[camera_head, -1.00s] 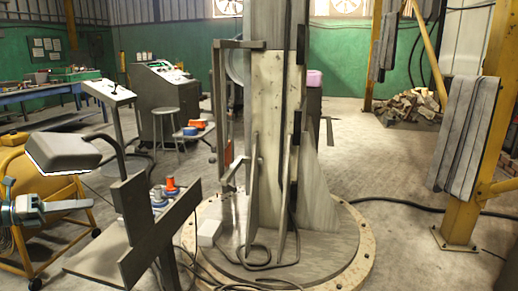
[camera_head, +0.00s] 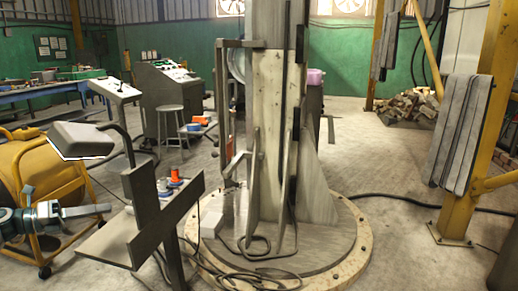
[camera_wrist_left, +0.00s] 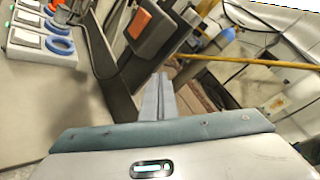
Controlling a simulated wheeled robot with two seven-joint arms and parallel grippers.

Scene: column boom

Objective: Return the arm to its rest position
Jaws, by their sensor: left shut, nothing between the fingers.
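My left gripper (camera_head: 106,209) comes in low from the left in the head view. Its fingers are shut with nothing between them and point right, in front of the yellow reel and left of the dark control stand (camera_head: 140,246). In the left wrist view the closed fingers (camera_wrist_left: 155,97) stick up beyond the grey gripper body. My right gripper is not in view.
The stand's panel carries orange and blue parts (camera_head: 174,178). A grey lamp-like head (camera_head: 80,140) hangs above my left gripper. The yellow reel (camera_head: 45,170) is behind it. A large column (camera_head: 270,130) stands on a round base. Floor to the right is mostly open.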

